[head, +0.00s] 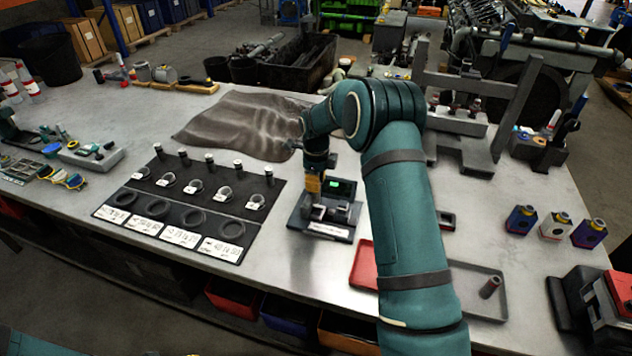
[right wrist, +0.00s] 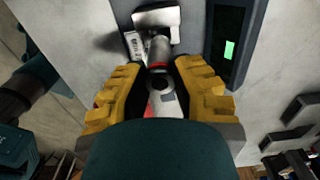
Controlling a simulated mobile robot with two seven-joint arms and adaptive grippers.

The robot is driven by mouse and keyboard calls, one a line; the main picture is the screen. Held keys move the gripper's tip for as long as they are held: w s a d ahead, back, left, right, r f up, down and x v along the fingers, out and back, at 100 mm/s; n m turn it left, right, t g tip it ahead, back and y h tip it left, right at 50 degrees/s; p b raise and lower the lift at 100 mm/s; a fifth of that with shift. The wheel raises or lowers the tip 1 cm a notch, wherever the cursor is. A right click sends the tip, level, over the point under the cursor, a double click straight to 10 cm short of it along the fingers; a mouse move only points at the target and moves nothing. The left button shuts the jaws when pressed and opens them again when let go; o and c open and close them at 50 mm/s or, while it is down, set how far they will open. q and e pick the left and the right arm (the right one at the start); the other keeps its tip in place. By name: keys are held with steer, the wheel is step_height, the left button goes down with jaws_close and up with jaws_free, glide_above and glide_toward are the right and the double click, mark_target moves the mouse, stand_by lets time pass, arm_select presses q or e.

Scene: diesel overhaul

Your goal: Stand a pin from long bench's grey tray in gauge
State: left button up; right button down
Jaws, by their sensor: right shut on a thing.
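My right gripper (head: 313,190) is over the gauge (head: 340,232), a dark block with a green-lit display, on the long bench. In the right wrist view its yellow fingers (right wrist: 160,72) are shut on a grey cylindrical pin (right wrist: 160,48). The pin is beside the gauge's pale metal jaw (right wrist: 157,17); I cannot tell whether it touches the gauge's base. The grey tray (head: 505,315) is at the right front of the bench, partly behind my right arm. Another pin (head: 490,287) stands tilted or upright in it. My left gripper is out of view.
A red tray (head: 363,266) lies right of the gauge, partly hidden by my arm. A black mat (head: 190,205) with several rings and small pins lies left. A metal frame (head: 480,150) stands behind at right. Small bottles (head: 555,226) stand at far right.

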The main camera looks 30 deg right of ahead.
mark_target(316, 195)
steer(key=shift+f, duration=0.25)
stand_by(0.4)
steer(key=shift+f+b, duration=0.35)
steer(key=shift+b, duration=0.05)
steer(key=shift+f+b, duration=0.5)
steer(key=shift+f, duration=0.3)
stand_by(0.6)
steer(key=shift+f, duration=0.35)
steer(key=shift+f+b, duration=0.7)
steer(key=shift+f, duration=0.1)
stand_by(0.6)
steer(key=shift+f, duration=0.3)
steer(key=c, duration=0.9)
jaws_free()
